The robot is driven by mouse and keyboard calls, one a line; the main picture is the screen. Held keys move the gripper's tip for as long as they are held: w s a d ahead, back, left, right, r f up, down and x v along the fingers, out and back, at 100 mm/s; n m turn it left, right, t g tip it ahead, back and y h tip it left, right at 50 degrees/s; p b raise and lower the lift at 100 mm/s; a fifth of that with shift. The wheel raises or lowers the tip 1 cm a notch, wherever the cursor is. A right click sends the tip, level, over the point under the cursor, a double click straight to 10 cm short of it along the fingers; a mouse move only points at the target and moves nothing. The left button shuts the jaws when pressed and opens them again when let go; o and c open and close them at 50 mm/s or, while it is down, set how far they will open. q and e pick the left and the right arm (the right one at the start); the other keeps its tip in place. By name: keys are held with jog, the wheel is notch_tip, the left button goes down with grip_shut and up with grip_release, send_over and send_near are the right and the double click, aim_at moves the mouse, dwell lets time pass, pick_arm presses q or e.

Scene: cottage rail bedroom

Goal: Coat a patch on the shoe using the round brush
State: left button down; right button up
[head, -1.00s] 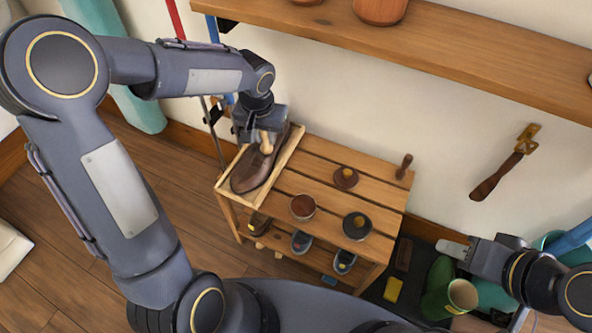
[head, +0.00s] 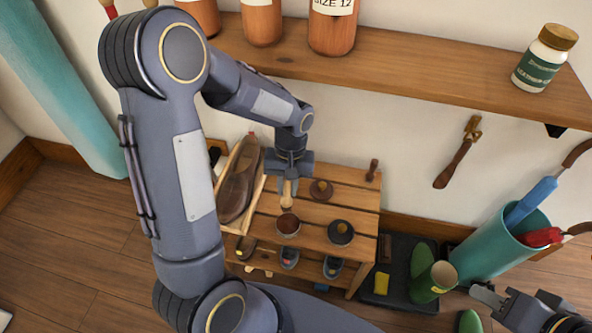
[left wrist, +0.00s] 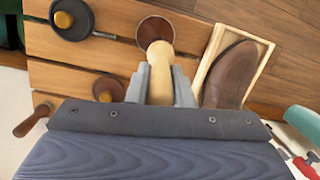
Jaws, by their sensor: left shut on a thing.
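The brown leather shoe (head: 237,190) lies in a shallow wooden tray (head: 219,222) at the left end of a slatted bench. Its toe also shows in the left wrist view (left wrist: 230,75). My left gripper (head: 288,180) is shut on the round brush (head: 287,196) by its pale wooden handle and points it down, right of the shoe. The brush's lower end is just over or at an open tin of dark reddish-brown polish (head: 288,224); contact cannot be told. My right gripper (head: 512,300) is at the lower right, away from the bench; its jaw opening is unclear.
Two dark round lids with knobs (head: 321,189) (head: 340,232) and a small wooden-handled tool (head: 373,170) are on the bench. A shelf (head: 420,75) with bottles crosses above. A teal bin (head: 488,250) and green boots (head: 433,282) stand right of the bench.

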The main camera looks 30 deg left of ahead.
pick_arm(q)
jog(key=shift+s+d, duration=0.1)
jog(key=shift+d, duration=0.1)
jog(key=shift+f, duration=0.25)
notch_tip(320, 180, down, 6)
jog(key=b, duration=0.5)
jog(key=shift+r, duration=0.2)
jog(key=shift+f+b, duration=0.5)
jog(key=shift+f, duration=0.15)
dwell(1.4)
jog(key=shift+r, duration=0.1)
notch_tip(320, 180, up, 7)
jog(key=p, duration=0.6)
dwell(0.6)
